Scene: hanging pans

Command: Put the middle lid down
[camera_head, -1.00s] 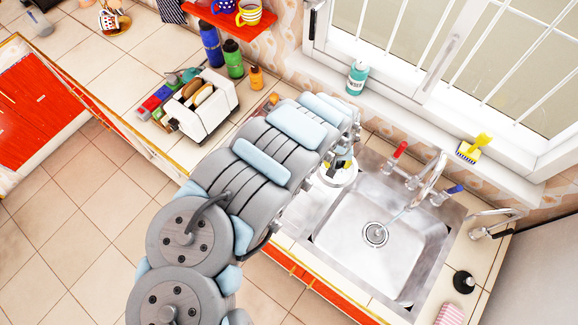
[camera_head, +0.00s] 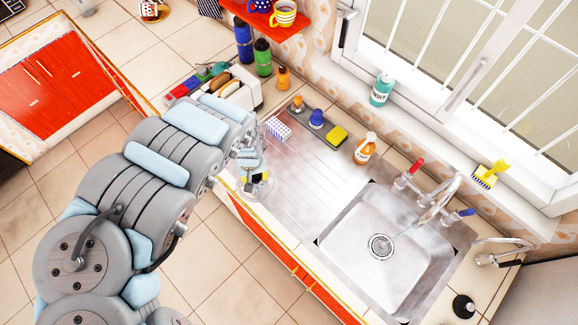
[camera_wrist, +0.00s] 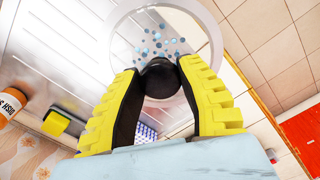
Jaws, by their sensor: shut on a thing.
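The lid (camera_wrist: 160,42) has a clear middle with blue dots, a pale rim and a dark round knob (camera_wrist: 160,78). My gripper (camera_wrist: 160,82) is shut on this knob, with a yellow-padded finger on each side. In the head view, my gripper (camera_head: 250,162) and the lid (camera_head: 261,188) are over the left front edge of the steel drainboard (camera_head: 295,178). The lid overlaps the drainboard and the floor in the picture. I cannot tell its height above the counter. No other lid shows clearly.
The sink (camera_head: 375,245) and its taps lie to the right. An orange bottle (camera_head: 365,148), a yellow sponge (camera_head: 337,135) and a blue-and-white block (camera_head: 278,128) stand at the back. The drainboard's middle is clear.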

